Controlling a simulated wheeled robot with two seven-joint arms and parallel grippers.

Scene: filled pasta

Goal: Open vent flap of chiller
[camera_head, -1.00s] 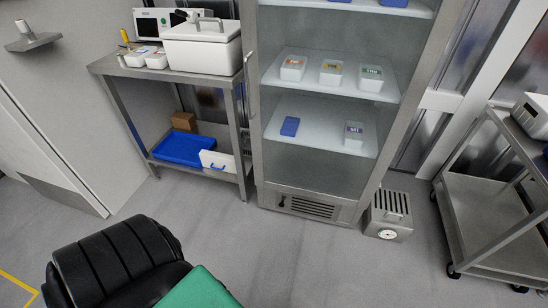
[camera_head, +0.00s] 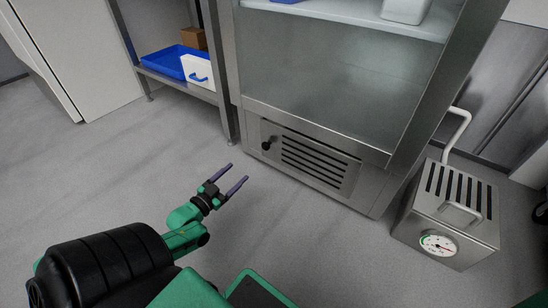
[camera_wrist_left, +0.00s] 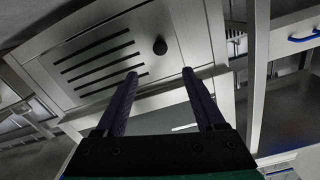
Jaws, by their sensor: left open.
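The chiller (camera_head: 310,75) is a tall steel cabinet with a glass front. Its vent flap (camera_head: 311,161) is a slatted steel panel low on the front, with a small black knob (camera_head: 267,146) at its left end. The flap looks shut. In the left wrist view the flap (camera_wrist_left: 100,62) appears tilted, with its knob (camera_wrist_left: 160,46) above and between my fingers. My left gripper (camera_head: 239,173) is open and empty, in front of the flap, below and left of the knob and apart from it. My right gripper is not in view.
A steel box with a dial gauge (camera_head: 450,215) stands on the floor right of the chiller. A steel shelf unit left of it holds a blue tray (camera_head: 165,63) and a white box with a blue handle (camera_head: 197,71). The floor (camera_head: 120,165) in front is clear.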

